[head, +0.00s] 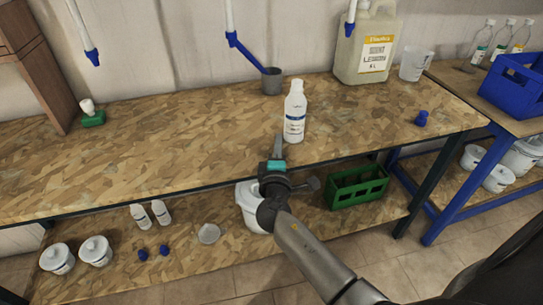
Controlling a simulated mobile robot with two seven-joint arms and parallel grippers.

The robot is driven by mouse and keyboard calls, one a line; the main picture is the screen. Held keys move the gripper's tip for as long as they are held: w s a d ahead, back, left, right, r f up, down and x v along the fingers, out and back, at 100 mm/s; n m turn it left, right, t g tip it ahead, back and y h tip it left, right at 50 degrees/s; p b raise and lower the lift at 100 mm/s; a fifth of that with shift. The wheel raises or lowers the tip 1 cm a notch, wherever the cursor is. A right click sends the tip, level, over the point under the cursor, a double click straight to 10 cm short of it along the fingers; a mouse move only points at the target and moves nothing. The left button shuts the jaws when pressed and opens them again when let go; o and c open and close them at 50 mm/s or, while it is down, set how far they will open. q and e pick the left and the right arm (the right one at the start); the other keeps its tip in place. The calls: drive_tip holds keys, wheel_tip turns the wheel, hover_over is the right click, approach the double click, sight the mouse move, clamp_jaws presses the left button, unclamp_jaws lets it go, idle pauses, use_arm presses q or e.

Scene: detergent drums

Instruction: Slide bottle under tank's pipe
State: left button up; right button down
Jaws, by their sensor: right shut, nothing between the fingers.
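A white bottle (294,115) with a blue-and-white label stands upright on the wooden worktop, near its front edge. My right gripper (278,148) is shut and empty, just in front of the bottle and slightly left of its base; I cannot tell whether it touches the bottle. White pipes with blue ends hang at the wall: a left one (92,56), a middle one (232,38) and a right one (350,28). The middle one has a slanting blue piece reaching a grey cup (271,82). The tanks themselves are out of view. My left gripper is not in view.
A large canister (368,50) and a clear jug (416,65) stand at the back right. A blue cap (421,119) lies at right, a green-and-white item (92,114) at left. The left worktop (160,150) is mostly clear. A green crate (357,187) sits below.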

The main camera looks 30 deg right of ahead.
sight(294, 135)
drive_tip(key=shift+w+d, duration=0.2)
drive_tip(key=shift+d, duration=0.75)
drive_tip(key=shift+d, duration=0.45)
drive_tip(key=shift+w+d+b, duration=0.15)
drive_tip(key=shift+d+b, duration=0.05)
drive_tip(key=shift+d, duration=0.35)
drive_tip(key=shift+w+d+b, duration=0.15)
drive_tip(key=shift+d, duration=0.4)
drive_tip(key=shift+w+d, duration=0.1)
drive_tip(key=shift+d, duration=0.2)
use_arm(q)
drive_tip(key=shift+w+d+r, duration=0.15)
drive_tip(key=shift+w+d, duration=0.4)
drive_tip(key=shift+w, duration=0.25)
